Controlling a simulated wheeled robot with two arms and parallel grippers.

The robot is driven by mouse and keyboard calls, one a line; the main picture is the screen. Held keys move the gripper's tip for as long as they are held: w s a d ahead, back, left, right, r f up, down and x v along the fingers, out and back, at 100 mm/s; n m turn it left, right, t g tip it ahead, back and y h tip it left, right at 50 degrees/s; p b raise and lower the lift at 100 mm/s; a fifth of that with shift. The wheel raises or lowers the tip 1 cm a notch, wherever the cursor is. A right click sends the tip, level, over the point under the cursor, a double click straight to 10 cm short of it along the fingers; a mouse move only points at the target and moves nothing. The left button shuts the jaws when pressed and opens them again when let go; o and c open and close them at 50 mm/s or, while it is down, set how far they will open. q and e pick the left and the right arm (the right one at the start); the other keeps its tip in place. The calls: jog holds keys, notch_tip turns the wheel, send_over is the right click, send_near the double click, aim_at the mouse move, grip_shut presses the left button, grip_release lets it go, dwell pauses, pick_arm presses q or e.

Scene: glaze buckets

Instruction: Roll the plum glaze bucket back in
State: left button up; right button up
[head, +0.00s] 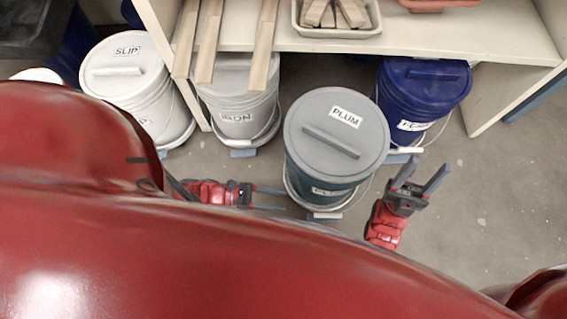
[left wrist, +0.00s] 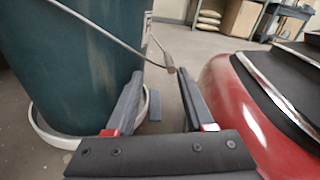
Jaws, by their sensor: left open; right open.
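The plum glaze bucket (head: 305,175) is dark teal with a grey lid labelled PLUM. It stands upright on a pale round wheeled base, out in front of the shelf. In the left wrist view its wall (left wrist: 70,60) fills the left side, and its wire handle with a small grip (left wrist: 170,65) hangs down to between my fingertips. My left gripper (head: 285,200) is open at the bucket's near left side, with the handle grip unclasped between its fingers (left wrist: 160,75). My right gripper (head: 428,167) is open and empty, right of the bucket and apart from it.
An iron bucket (head: 238,95) and a slip bucket (head: 125,75) stand left; a blue bucket (head: 424,85) stands right. The shelf (head: 430,35) overhangs behind, with wooden strips (head: 263,50) and a tray (head: 298,25). A shelf leg (head: 510,98) stands right. Floor at right is clear.

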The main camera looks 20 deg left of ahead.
pick_arm(q)
jog(key=b+v, duration=0.1)
jog(key=v, duration=0.5)
jog(key=shift+s+a, duration=0.2)
jog(key=shift+s, duration=0.15)
jog(key=shift+f, duration=0.1)
dwell(0.8)
